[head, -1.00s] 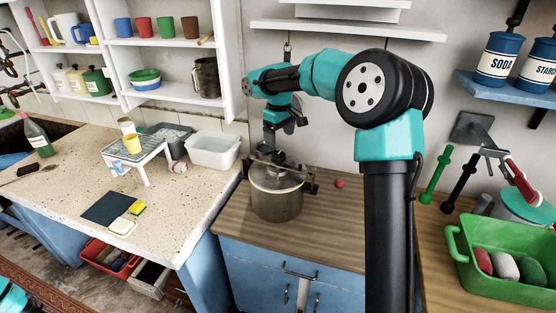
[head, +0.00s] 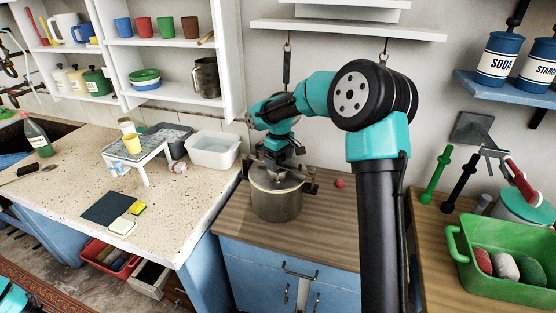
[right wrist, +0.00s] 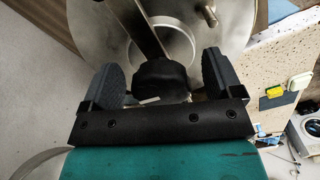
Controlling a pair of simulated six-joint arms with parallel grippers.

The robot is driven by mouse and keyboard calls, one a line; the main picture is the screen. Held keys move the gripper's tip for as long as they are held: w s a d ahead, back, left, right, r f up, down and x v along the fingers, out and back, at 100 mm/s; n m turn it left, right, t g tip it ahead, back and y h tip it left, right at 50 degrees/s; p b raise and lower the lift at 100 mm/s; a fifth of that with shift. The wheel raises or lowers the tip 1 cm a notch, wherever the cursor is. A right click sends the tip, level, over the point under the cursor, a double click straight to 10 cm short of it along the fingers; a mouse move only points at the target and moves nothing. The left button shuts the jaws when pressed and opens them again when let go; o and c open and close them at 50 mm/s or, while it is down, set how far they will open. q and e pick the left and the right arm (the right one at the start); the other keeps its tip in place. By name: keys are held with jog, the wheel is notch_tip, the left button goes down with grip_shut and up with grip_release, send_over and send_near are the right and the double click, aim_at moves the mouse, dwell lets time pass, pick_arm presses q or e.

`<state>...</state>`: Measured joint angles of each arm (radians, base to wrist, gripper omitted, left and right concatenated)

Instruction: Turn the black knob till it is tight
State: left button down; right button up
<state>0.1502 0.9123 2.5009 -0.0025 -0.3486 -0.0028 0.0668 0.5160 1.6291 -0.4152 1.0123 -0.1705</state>
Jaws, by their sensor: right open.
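The black knob (right wrist: 163,80) stands in the middle of a round metal lid (right wrist: 190,25), on a crossbar. The lid tops a steel pot (head: 277,203) on the wooden counter. My right gripper (right wrist: 163,70) is open, with one finger on each side of the knob. A gap shows on either side, so the fingers look apart from it. In the head view the right gripper (head: 275,162) is just above the lid and hides the knob. My left gripper is not in view.
A small red ball (head: 339,183) lies right of the pot on the wooden counter (head: 320,230). A white tub (head: 213,150) stands to the left. A green bin (head: 505,265) with several coloured lumps is at the right.

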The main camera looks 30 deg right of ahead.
dwell(0.5)
jog(key=n, duration=0.8)
jog(key=shift+c, duration=0.2)
